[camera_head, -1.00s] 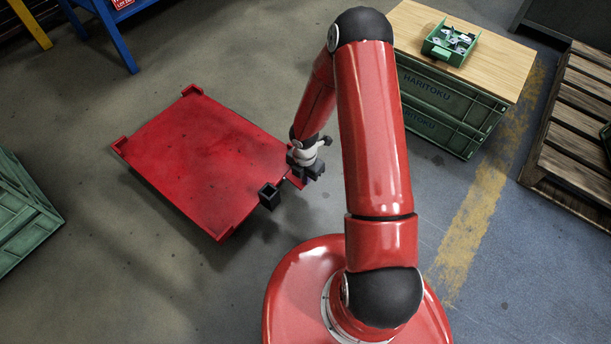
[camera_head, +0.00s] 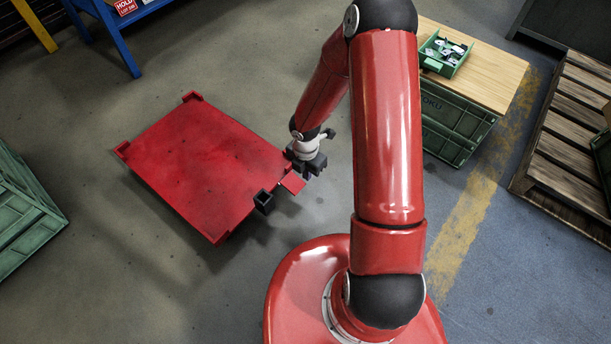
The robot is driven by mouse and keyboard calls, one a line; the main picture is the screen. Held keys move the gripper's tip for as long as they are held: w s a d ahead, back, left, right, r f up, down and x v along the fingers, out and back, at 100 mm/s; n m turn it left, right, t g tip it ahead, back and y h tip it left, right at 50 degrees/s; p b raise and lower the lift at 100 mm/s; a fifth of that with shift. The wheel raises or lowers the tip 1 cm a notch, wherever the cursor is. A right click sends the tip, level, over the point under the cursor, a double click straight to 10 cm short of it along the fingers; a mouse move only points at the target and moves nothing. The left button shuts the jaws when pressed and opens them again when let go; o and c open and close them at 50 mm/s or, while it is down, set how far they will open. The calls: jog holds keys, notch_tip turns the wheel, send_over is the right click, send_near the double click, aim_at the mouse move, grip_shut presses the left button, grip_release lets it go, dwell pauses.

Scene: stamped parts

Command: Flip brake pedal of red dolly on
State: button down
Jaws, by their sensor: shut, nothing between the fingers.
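The red dolly (camera_head: 200,160) lies flat on the floor left of my arm, with raised corners at its far end. A small red plate, which looks like the brake pedal (camera_head: 293,183), sticks out at its near right corner. A black square socket (camera_head: 263,202) is beside it on the near edge. My gripper (camera_head: 307,166) is shut and empty, just behind and right of the pedal in the picture. I cannot tell whether it touches the pedal. The fingertips are small and partly hidden by the wrist, and the pedal's tilt is hard to judge.
Green crates under a wooden top (camera_head: 490,75) stand at the upper right, bearing a green tray of metal parts (camera_head: 446,54). A wooden pallet (camera_head: 570,150) is at the far right. Another green crate (camera_head: 25,215) is at left. The floor around the dolly is clear.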

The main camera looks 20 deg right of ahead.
jog(key=r, duration=0.4)
jog(key=shift+s+d+p, duration=0.3)
jog(key=shift+s+p, duration=0.05)
jog(key=shift+s, duration=0.05)
jog(key=s+d+r+m+t+h+p, duration=0.15)
jog(key=r+m, duration=0.45)
jog(key=r, duration=0.6)
jog(key=s+d+r+m+t+h, duration=0.15)
jog(key=r+m, duration=0.35)
jog(key=r, duration=0.6)
jog(key=s+a+r+m+t+y+p, duration=0.2)
jog(key=s+a+r+m+t+y, duration=0.1)
jog(key=s+r+m, duration=1.1)
jog(key=v, duration=0.3)
jog(key=shift+w+a, duration=0.2)
jog(key=shift+a, duration=0.05)
